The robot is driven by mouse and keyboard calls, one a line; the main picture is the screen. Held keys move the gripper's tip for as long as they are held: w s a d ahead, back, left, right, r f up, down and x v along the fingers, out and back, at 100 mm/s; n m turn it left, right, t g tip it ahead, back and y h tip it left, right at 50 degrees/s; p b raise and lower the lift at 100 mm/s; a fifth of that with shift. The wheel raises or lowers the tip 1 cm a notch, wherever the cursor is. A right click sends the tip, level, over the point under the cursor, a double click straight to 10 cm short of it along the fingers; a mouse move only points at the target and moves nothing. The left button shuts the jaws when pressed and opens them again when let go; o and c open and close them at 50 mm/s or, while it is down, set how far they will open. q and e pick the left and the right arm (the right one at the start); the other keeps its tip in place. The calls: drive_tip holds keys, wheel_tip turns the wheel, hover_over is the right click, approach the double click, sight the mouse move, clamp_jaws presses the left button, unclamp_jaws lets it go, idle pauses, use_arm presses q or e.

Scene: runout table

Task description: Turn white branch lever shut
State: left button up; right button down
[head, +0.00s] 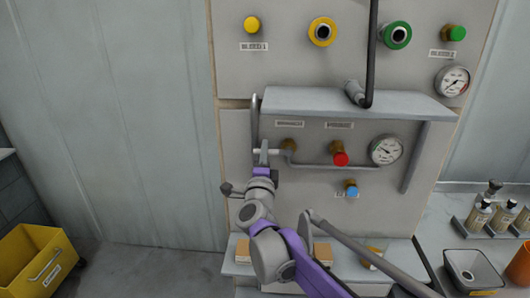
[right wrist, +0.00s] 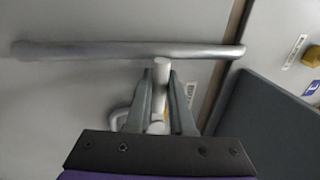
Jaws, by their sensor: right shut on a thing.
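The white branch lever (head: 272,151) is at the left side of the lower grey panel, under the left label. My right gripper (head: 263,157) reaches up to it from below. In the right wrist view, the rounded white end of the lever (right wrist: 161,72) stands between the two grey fingers of my right gripper (right wrist: 160,95). The fingers are shut on it. The fingers and wrist hide much of the lever and its valve body. My left gripper is not in view.
A grey rail (head: 255,115) runs close beside the lever; it crosses the right wrist view (right wrist: 100,49). A grey shelf (head: 330,101) juts out above. A red knob (head: 340,159), a blue knob (head: 351,191) and a gauge (head: 386,150) are to the right.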

idle(0.3)
drive_tip(key=c, duration=0.8)
unclamp_jaws()
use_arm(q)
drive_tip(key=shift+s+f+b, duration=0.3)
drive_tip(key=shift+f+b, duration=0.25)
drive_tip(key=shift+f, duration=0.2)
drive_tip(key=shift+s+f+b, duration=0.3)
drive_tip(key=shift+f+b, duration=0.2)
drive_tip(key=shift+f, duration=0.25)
use_arm(e)
drive_tip(key=shift+s+f, duration=0.35)
drive_tip(key=shift+s, duration=1.45)
drive_tip(key=shift+s+f, duration=0.35)
drive_tip(key=shift+s, duration=1.4)
drive_tip(key=shift+s+f, duration=0.35)
drive_tip(key=shift+s, duration=1.45)
